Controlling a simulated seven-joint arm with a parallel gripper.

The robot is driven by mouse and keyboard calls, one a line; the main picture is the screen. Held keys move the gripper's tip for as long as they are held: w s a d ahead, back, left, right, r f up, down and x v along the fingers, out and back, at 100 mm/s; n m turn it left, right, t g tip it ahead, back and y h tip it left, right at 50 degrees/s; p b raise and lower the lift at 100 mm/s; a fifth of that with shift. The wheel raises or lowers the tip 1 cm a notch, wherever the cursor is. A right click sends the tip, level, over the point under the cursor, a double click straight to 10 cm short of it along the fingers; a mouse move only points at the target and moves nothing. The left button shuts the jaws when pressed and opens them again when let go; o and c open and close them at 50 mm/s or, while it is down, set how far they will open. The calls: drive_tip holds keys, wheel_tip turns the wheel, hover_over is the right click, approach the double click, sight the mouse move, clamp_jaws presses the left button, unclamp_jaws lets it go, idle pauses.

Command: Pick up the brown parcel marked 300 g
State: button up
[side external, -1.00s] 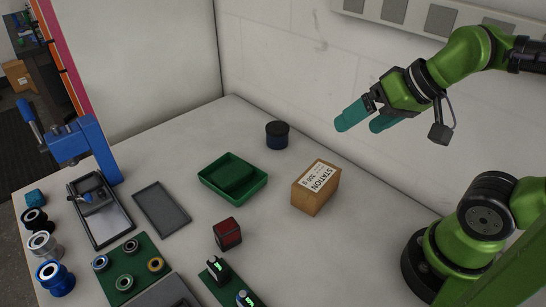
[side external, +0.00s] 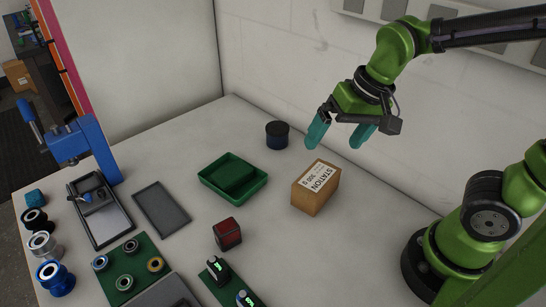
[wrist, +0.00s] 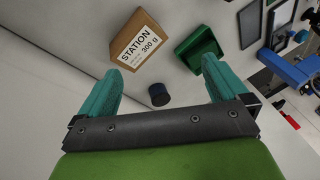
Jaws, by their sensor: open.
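The brown parcel (side external: 312,199) sits on the table at right of centre, with a white label on top reading STATION 300 g. In the wrist view the parcel (wrist: 124,55) shows upper left, beyond the left fingertip, its label readable. My gripper (side external: 338,137) has teal fingers spread apart and empty. It hangs in the air above and behind the parcel, near the back wall, not touching it. In the wrist view the gripper (wrist: 160,80) shows both fingers apart, with nothing between them but the table and a dark round container below.
The dark blue round container (side external: 277,135) stands behind the parcel. A green tray (side external: 254,190) is left of it, and a red-black cube (side external: 227,234) in front. A blue press (side external: 88,145), grey tray (side external: 160,208) and several rollers fill the left. Table right of the parcel is clear.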

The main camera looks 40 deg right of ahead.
sight(316, 176)
drive_tip(key=w+f+m+g+h, duration=0.1)
drive_tip(key=w+f+m, duration=0.1)
drive_tip(key=f, duration=0.3)
drive_tip(key=w+d+f+m+g+h, duration=0.1)
drive_tip(key=f+m, duration=0.3)
drive_tip(key=m, duration=0.1)
drive_tip(key=w+d+f+m+g+h, duration=0.1)
drive_tip(key=w+f+m, duration=0.1)
drive_tip(key=f+m, duration=0.2)
drive_tip(key=shift+w+d+f+h, duration=0.1)
drive_tip(key=shift+w+f+h, duration=0.05)
drive_tip(key=shift+f, duration=0.25)
drive_tip(key=shift+w+d+f+h, duration=0.1)
drive_tip(key=shift+w+f+h, duration=0.05)
drive_tip(key=shift+f, duration=0.25)
drive_tip(key=shift+s+d+f, duration=0.1)
drive_tip(key=shift+d+f, duration=0.1)
drive_tip(key=shift+f, duration=1.15)
drive_tip(key=shift+s+d+f, duration=0.1)
drive_tip(key=shift+d+f, duration=0.1)
drive_tip(key=shift+f, duration=1.15)
drive_tip(key=shift+c, duration=0.2)
drive_tip(key=shift+w, duration=0.1)
drive_tip(key=c, duration=1.1)
